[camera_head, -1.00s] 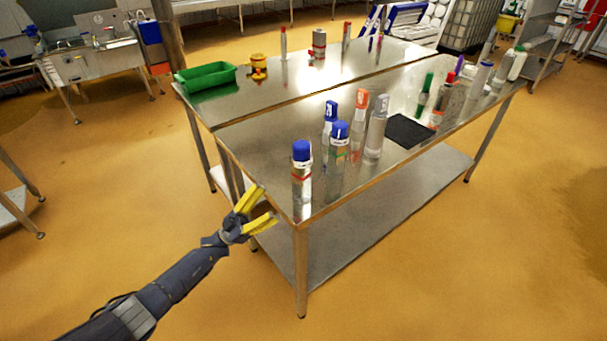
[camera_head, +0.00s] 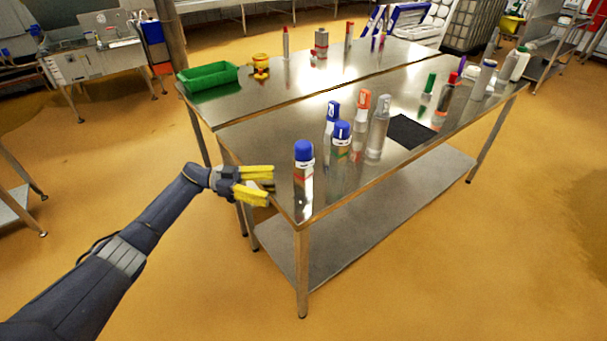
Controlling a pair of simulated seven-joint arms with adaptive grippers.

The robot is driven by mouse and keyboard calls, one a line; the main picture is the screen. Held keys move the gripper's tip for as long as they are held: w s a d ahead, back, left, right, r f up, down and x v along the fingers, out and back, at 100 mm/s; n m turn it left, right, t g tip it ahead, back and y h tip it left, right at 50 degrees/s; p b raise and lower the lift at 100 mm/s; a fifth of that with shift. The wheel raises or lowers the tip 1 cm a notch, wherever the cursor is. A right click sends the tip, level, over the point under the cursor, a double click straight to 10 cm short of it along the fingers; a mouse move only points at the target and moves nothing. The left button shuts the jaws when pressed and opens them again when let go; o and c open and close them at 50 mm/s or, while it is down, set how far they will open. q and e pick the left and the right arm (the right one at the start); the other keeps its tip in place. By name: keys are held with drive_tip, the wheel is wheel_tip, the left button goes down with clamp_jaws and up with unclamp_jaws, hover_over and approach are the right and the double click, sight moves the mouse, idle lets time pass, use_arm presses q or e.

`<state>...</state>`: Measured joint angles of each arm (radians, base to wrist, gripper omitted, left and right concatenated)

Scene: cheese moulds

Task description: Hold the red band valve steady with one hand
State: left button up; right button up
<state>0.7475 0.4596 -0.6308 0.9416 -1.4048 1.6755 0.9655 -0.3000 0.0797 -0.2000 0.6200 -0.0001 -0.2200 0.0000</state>
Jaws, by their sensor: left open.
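My left gripper (camera_head: 268,186) has yellow fingers and is open and empty, level with the near left corner of the steel table. Its fingers point right, toward a blue-capped can (camera_head: 304,178) with a red band, and are apart from it. A small yellow fitting (camera_head: 261,67) with red on it, perhaps the valve, stands on the far table beside a green tray. It is too small to make out clearly, so I cannot tell which one is the red band valve. My right gripper is not in view.
The near steel table (camera_head: 255,136) holds several bottles and cans and a dark mat (camera_head: 410,131). The green tray (camera_head: 208,79) sits on the far table's left end. The near table's left part is bare. Open floor lies in front.

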sight(294, 188)
use_arm(q)
drive_tip(key=shift+w+d, duration=0.15)
drive_tip(key=shift+d, duration=0.25)
drive_tip(key=shift+d+f, duration=0.15)
drive_tip(key=shift+d, duration=1.35)
drive_tip(key=shift+d+f, duration=0.2)
drive_tip(key=shift+d, duration=1.25)
drive_tip(key=shift+d+f, duration=0.15)
drive_tip(key=shift+d, duration=1.35)
